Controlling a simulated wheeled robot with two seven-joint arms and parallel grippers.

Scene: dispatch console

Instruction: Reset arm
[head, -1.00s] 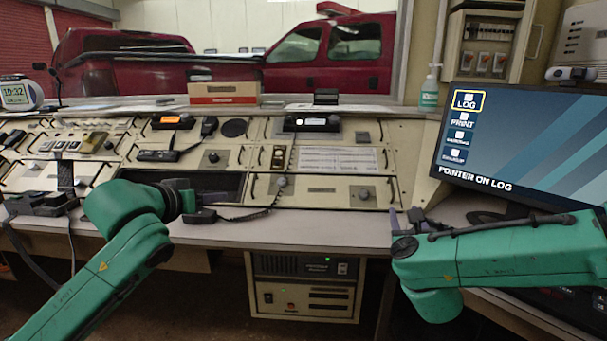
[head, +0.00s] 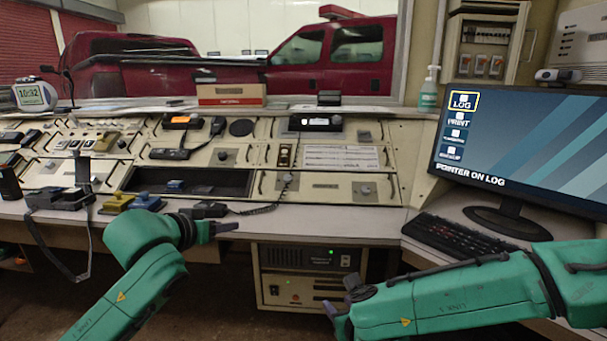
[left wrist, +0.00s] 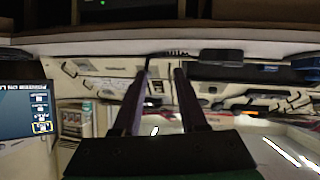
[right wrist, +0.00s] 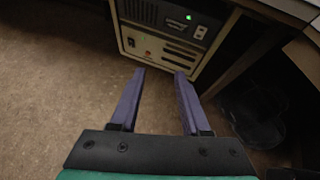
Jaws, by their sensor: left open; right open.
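My left gripper (head: 228,227) is at the front edge of the console desk, near the black handset (head: 208,209) with the coiled cord. In the left wrist view its two purple fingers (left wrist: 162,70) are apart with nothing between them. My right gripper (head: 330,309) is low, below the desk edge at the right of centre, partly hidden by my own arm. In the right wrist view its two fingers (right wrist: 160,72) are apart and empty, above the floor and in front of the beige rack unit (right wrist: 170,35).
The console desk (head: 300,222) spans the middle. A monitor (head: 530,150) reading "POINTER ON LOG" and a black keyboard (head: 460,238) are at right. Open floor lies below.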

